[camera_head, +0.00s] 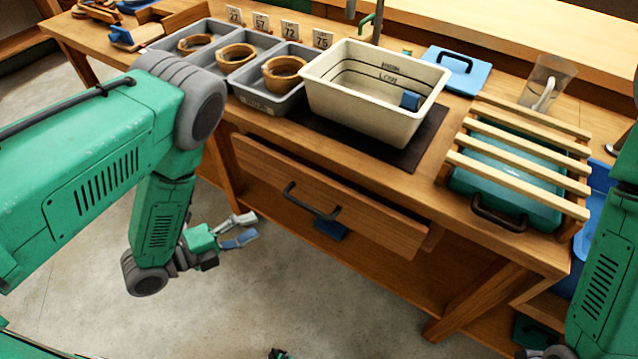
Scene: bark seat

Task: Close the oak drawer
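The oak drawer (365,226) is under the workbench in the head view. Its front stands out from the bench, with a gap along the top and part of its side showing at the right end, so it is partly open. A dark bar handle (311,201) sits on the front. My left gripper (252,229) is low and to the left of the handle, apart from the drawer. Its two fingers are spread, with nothing between them. My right arm enters at the right edge, and its gripper does not show.
On the oak workbench (453,205) stand grey trays (268,103) with wooden rings, a cream tub (365,113) on a dark mat, and a slatted rack (520,150) over a teal box. A blue item (331,230) shows below the drawer handle. The floor before the drawer is clear.

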